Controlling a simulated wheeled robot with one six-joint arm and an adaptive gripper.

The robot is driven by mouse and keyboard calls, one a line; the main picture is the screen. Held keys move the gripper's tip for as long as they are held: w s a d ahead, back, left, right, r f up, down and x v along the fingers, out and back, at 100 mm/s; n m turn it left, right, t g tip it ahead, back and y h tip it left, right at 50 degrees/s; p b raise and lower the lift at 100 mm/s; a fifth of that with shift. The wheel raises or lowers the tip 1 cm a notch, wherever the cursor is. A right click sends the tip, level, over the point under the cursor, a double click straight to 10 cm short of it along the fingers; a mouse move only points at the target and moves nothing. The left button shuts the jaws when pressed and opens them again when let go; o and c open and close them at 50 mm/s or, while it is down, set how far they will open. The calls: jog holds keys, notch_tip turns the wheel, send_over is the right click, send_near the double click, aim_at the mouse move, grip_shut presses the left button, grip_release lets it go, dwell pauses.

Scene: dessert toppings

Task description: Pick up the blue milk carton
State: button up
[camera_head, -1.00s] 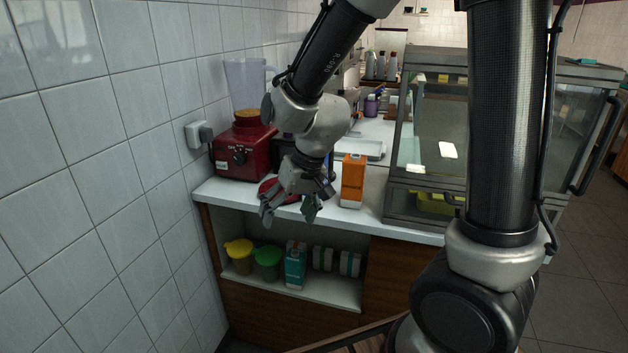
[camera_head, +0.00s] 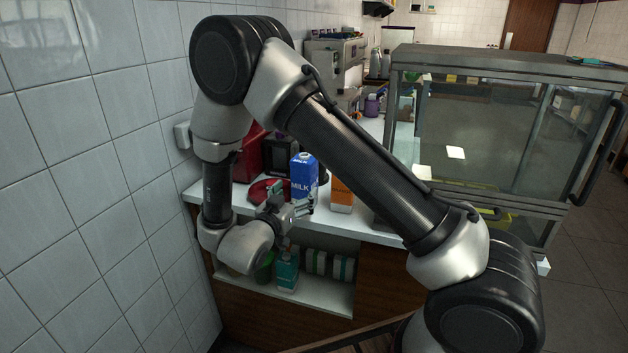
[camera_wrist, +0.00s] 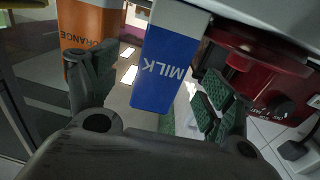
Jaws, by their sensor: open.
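The blue milk carton (camera_head: 303,178) stands upright on the counter, with white MILK lettering and a white top. In the wrist view the milk carton (camera_wrist: 165,65) appears upside down, between my open fingers. My gripper (camera_head: 290,203) is at the counter's front edge, in front of the carton, with nothing held. In the wrist view my gripper (camera_wrist: 158,80) has green ridged pads, one on either side of the carton. I cannot tell whether either pad touches it.
An orange juice carton (camera_head: 341,195) stands close on the right; it is beside the left finger in the wrist view (camera_wrist: 88,25). A red blender base (camera_head: 249,155) and a dark box (camera_head: 279,156) stand behind left. A glass display case (camera_head: 490,135) bounds the right. The shelf below holds several containers.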

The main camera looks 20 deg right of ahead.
aim_at(305, 179)
jog(key=x, duration=0.7)
jog(key=shift+w+r, duration=0.15)
jog(key=shift+w, duration=0.1)
jog(key=c, duration=1.3)
jog(key=shift+c, duration=0.2)
jog(key=shift+r, duration=0.2)
